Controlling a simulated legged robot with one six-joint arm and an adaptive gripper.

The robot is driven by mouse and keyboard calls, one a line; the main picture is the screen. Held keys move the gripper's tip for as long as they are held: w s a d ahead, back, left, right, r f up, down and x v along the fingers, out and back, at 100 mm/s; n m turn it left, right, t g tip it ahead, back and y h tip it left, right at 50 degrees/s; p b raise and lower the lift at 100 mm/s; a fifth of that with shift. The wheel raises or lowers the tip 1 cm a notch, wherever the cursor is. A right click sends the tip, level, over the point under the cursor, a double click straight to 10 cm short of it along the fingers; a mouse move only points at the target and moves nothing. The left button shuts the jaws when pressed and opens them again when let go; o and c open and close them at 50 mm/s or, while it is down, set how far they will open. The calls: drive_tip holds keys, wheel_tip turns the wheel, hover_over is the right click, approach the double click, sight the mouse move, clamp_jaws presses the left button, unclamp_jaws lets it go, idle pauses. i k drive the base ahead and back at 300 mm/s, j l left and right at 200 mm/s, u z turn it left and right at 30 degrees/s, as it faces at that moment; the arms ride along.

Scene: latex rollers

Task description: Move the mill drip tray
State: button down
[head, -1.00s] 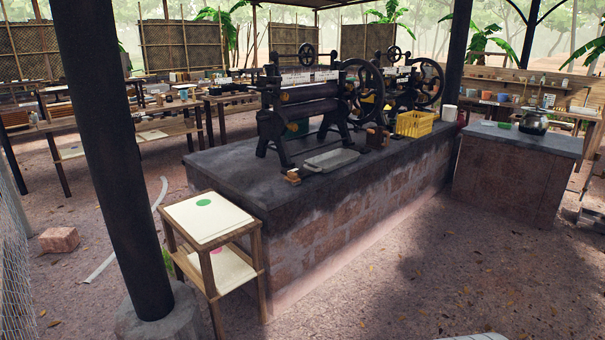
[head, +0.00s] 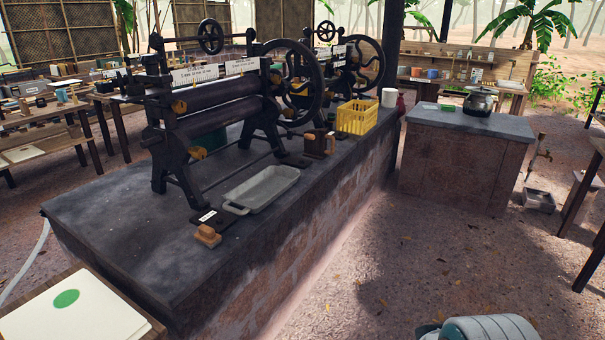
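The mill drip tray (head: 265,188) is a shallow grey metal tray with a handle at its near-left end. It lies on the dark top of the long brick plinth (head: 110,235), in front of the near roller mill (head: 215,115). It looks empty. A part of my own arm shows at the bottom edge, right of centre, far from the tray. My gripper's fingers are not in view.
A wooden block (head: 207,236) and a small dark labelled plate (head: 209,217) sit by the tray's near end. A yellow crate (head: 357,118) stands farther back. A small stand with a green-dotted top (head: 100,315) is at lower left. The ground right of the plinth is clear.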

sight(252, 195)
drive_tip(key=i+z, duration=0.25)
drive_tip(key=i, duration=0.4)
drive_tip(key=i+z, duration=0.3)
drive_tip(key=i, duration=0.4)
drive_tip(key=i+u, duration=0.4)
drive_tip(key=i+l+u, duration=0.1)
drive_tip(key=i+u, duration=0.2)
drive_tip(key=u, duration=0.15)
drive_tip(key=i+u, duration=0.2)
drive_tip(key=u, duration=0.15)
drive_tip(key=i+u, duration=0.2)
drive_tip(key=u, duration=0.2)
drive_tip(key=i+l+u, duration=0.1)
drive_tip(key=i+u, duration=0.25)
drive_tip(key=k, duration=0.1)
